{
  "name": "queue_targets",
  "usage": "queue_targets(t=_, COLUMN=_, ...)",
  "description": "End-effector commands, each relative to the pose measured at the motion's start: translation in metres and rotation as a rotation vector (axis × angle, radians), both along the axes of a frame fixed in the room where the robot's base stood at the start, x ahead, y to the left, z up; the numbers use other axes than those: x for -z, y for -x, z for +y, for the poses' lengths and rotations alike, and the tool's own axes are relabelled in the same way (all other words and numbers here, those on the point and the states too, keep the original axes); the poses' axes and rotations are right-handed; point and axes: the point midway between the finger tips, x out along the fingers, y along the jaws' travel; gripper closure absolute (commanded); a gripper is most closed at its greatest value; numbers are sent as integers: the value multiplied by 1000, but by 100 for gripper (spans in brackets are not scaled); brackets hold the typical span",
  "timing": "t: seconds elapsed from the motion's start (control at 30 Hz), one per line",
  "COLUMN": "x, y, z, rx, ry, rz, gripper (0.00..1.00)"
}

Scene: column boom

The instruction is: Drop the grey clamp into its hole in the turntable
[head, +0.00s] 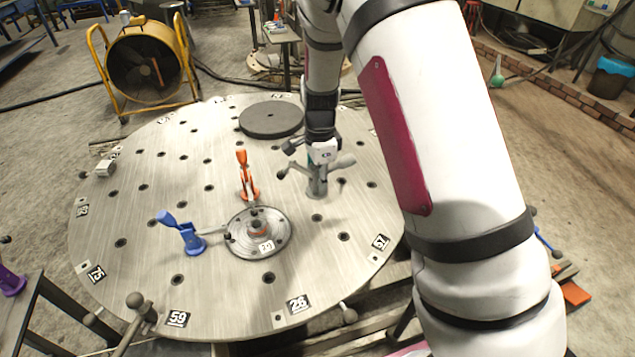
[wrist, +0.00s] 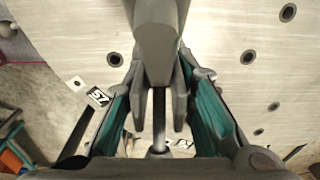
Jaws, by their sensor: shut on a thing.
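The round metal turntable (head: 130,270) with many dark holes fills the middle of the head view; its surface also shows in the wrist view (wrist: 220,30). The grey clamp (head: 317,187) stands roughly upright at the turntable's right side, below my gripper (head: 318,160). In the wrist view my gripper (wrist: 160,120) has its teal-padded fingers on either side of the grey clamp (wrist: 155,50) and is shut on it. The clamp's lower end meets or hovers just over the plate; I cannot tell whether it is in a hole.
A blue clamp (head: 185,235) and an orange clamp (head: 246,178) stand by the central hub (head: 258,228). A dark disc (head: 271,119) lies at the back of the turntable. A yellow fan (head: 143,62) stands behind left. The plate's left part is mostly clear.

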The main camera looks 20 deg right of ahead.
Motion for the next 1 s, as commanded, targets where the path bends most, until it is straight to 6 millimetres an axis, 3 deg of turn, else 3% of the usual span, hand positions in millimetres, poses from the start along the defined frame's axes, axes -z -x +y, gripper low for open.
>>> queue_targets(t=0.67, x=61, y=-1, z=0, rx=9, ry=0, rz=-1, gripper=100)
queue_targets(t=1.0, x=58, y=0, z=0, rx=9, ry=3, rz=3, gripper=100)
